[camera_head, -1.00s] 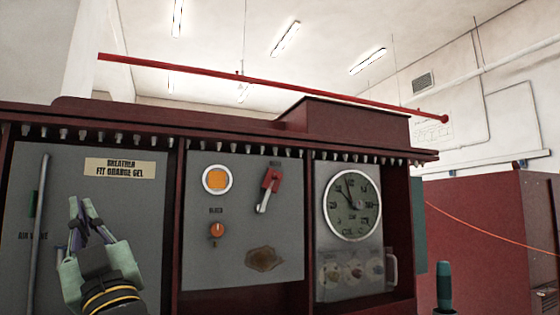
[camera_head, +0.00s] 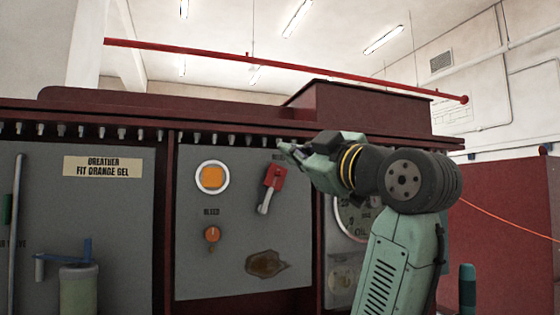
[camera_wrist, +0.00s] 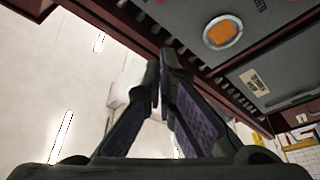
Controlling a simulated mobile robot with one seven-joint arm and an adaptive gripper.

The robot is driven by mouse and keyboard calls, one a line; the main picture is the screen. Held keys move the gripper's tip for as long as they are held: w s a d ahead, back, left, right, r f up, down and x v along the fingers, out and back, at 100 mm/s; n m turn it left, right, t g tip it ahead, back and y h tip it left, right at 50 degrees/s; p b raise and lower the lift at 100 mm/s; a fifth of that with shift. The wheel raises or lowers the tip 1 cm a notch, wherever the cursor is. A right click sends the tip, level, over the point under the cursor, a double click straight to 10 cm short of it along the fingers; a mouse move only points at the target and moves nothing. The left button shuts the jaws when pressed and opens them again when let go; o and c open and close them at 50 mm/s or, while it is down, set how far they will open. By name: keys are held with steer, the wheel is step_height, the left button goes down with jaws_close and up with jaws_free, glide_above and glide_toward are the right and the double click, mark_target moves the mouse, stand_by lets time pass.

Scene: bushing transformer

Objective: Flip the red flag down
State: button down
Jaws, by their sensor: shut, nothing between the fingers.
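The red flag (camera_head: 275,177) is a small red piece with a pale grey lever hanging from it, on the middle grey panel (camera_head: 225,265). Its red part is up at the top and tilts slightly. My gripper (camera_head: 284,148) is above and slightly right of it, pointing left, with its fingers shut and empty. I cannot tell how far it is from the panel. In the wrist view the closed fingertips (camera_wrist: 161,75) show against the ceiling and the cabinet edge. The flag cannot be made out in the wrist view.
An orange round window (camera_head: 210,178) is left of the flag, with an orange bleed knob (camera_head: 212,235) below it. My arm covers most of the dial gauge (camera_head: 355,218) on the right. A row of bolts lines the cabinet's overhanging top edge (camera_head: 120,118).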

steer(key=shift+w+a, duration=0.1)
steer(key=shift+w, duration=0.05)
steer(key=p, duration=0.5)
glide_above(272, 190)
steer(key=s+d, duration=0.1)
steer(key=s, duration=0.4)
steer(key=shift+w+d+f, duration=0.1)
steer(key=shift+d+f, duration=0.1)
steer(key=shift+f, duration=0.1)
steer(key=shift+d, duration=0.1)
